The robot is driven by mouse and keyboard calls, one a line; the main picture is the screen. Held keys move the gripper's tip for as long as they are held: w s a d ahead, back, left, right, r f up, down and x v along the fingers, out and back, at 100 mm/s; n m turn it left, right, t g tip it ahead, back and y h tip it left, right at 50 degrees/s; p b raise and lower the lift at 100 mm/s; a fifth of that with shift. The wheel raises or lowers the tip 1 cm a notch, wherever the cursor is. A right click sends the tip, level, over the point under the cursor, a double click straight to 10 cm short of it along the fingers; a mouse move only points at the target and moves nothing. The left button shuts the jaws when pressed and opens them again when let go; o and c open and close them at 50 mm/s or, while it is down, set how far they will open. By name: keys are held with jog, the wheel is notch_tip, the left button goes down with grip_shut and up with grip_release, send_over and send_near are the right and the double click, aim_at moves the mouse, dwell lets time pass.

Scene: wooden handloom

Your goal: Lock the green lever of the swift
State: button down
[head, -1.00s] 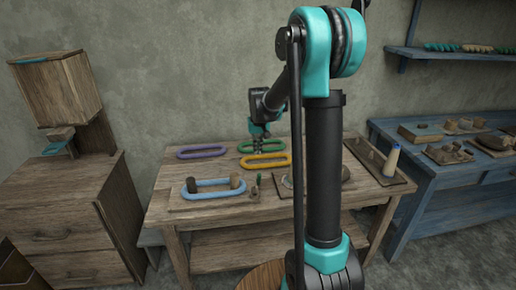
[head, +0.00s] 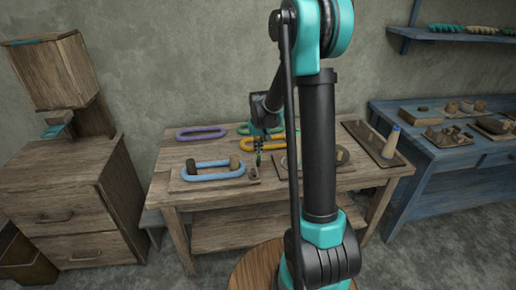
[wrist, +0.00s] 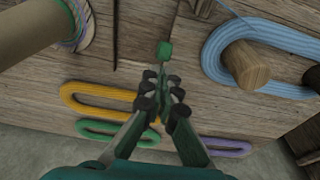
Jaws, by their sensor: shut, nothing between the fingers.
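The swift is a wooden board (head: 190,184) with two pegs and a blue skein (head: 213,170) stretched around them; the skein shows at upper right in the wrist view (wrist: 215,50). Its green lever has a green tip (wrist: 164,52) in the wrist view, just beyond my fingertips. In the head view the lever is small beside the right end of the swift, partly lost against my gripper. My gripper (wrist: 161,92) is shut and empty, pointing at the lever. I cannot tell whether the fingers touch it.
Purple (head: 201,133), yellow (head: 262,144) and green (head: 250,129) skeins lie behind the swift on the wooden table (head: 178,208). A board with a cone of thread (head: 391,143) is at the right end. A blue bench (head: 440,165) stands further right, drawers (head: 60,200) left.

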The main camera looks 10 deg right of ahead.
jog(key=shift+s+f+t, duration=0.1)
jog(key=shift+s+t, duration=0.4)
jog(key=shift+s+f, duration=0.1)
jog(key=shift+s, duration=0.45)
jog(key=shift+w, duration=0.2)
